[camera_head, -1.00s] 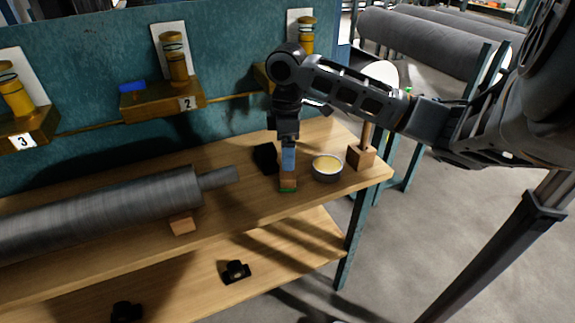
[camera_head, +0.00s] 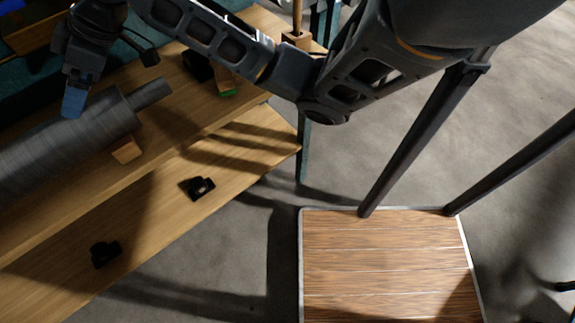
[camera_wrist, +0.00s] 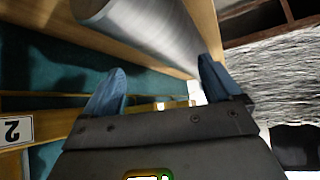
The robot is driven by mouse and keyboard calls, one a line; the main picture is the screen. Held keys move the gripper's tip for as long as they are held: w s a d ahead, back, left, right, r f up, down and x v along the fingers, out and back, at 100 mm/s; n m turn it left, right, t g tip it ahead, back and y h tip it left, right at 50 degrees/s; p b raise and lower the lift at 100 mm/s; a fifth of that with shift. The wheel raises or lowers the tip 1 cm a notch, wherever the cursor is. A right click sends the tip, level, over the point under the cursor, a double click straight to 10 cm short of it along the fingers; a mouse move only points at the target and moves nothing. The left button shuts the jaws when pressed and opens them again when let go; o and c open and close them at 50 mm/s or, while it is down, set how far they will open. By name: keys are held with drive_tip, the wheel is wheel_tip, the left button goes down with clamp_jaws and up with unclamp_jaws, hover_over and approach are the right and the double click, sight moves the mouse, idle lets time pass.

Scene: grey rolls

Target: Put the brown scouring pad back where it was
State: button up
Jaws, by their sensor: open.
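A brown block-like piece with a green lower edge (camera_head: 226,84) lies on the bench top, right of the grey roll in the head view. It may be the brown scouring pad, but it is small and partly hidden by my arm. My gripper (camera_head: 74,102) is well to its left, over or beside the grey roll (camera_head: 70,145). The wrist view shows my gripper (camera_wrist: 163,68) with its blue fingers wide apart and nothing between them. The roll (camera_wrist: 150,35) appears beyond the fingers there. I cannot tell whether a finger touches the roll.
A black item (camera_head: 196,66) lies next to the brown piece. A wooden block (camera_head: 126,150) sits by the roll. Two small black items (camera_head: 201,188) (camera_head: 105,254) lie on the lower shelf (camera_head: 245,165). A number 2 label (camera_wrist: 12,131) shows in the wrist view.

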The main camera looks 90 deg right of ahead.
drive_tip(key=w+a+r+m+t, duration=0.2)
drive_tip(key=a+m+t, duration=0.4)
drive_tip(key=a, duration=1.2)
drive_tip(key=s+a+f+m+t+h, duration=0.1)
drive_tip(key=s+a+f+m, duration=0.1)
drive_tip(key=s+f, duration=0.35)
drive_tip(key=s+a+f+m+h, duration=0.1)
drive_tip(key=s+a+f+h, duration=0.15)
drive_tip(key=s, duration=0.55)
drive_tip(key=s+d+r+n, duration=0.1)
drive_tip(key=s+d+n, duration=0.1)
drive_tip(key=s, duration=1)
drive_tip(key=s+d+r+n, duration=0.1)
drive_tip(key=s+d+n, duration=0.2)
drive_tip(key=s, duration=0.9)
drive_tip(key=shift+s+r, duration=0.15)
drive_tip(key=shift+s, duration=0.2)
